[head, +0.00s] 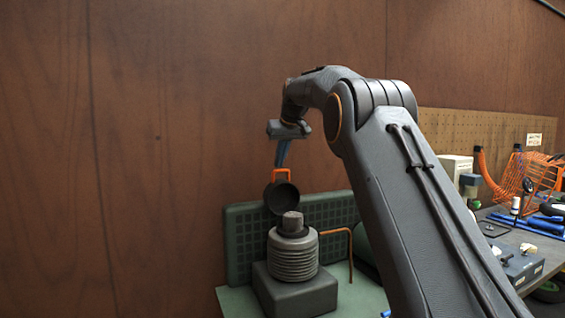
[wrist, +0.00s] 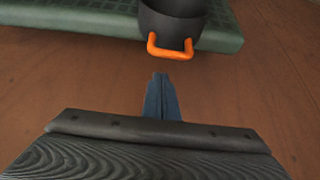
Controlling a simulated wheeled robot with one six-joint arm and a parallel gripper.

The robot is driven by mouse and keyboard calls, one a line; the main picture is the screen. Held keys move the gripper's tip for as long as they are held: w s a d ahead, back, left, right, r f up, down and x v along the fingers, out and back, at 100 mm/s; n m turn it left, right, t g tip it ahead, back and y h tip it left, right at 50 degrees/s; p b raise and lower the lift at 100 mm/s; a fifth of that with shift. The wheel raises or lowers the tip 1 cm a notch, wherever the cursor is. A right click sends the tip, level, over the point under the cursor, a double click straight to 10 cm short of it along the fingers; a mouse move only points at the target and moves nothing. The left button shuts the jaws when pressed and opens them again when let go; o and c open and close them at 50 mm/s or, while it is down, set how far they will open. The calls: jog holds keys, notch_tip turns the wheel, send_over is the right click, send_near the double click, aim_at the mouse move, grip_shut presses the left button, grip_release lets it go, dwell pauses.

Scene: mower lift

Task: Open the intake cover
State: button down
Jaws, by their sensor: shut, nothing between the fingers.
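The intake cover (head: 281,197) is a dark round cup with an orange handle (head: 281,173) on its upper edge. It stands tilted up behind and above the grey intake stub (head: 292,224), clear of the stub's top. In the wrist view the cover (wrist: 172,24) shows its dark hollow, with the orange handle (wrist: 171,51) towards me. My gripper (head: 280,163) points down just above the handle. Its blue fingers (wrist: 160,76) are shut and empty, and a small gap shows between their tips and the handle. The hinge is hard to make out.
The stub tops a ribbed grey cylinder (head: 293,257) on a dark block (head: 294,293). A green grille panel (head: 238,245) stands behind, and an orange bent rod (head: 350,250) is at the right. A cluttered workbench (head: 541,243) lies further right.

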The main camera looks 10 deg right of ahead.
jog(key=shift+s+d+f, duration=0.1)
jog(key=shift+s+f, duration=0.1)
jog(key=shift+s, duration=0.4)
jog(key=shift+s+d+f, duration=0.1)
jog(key=shift+s+f, duration=0.1)
jog(key=shift+s, duration=0.4)
jog(key=shift+d, duration=0.15)
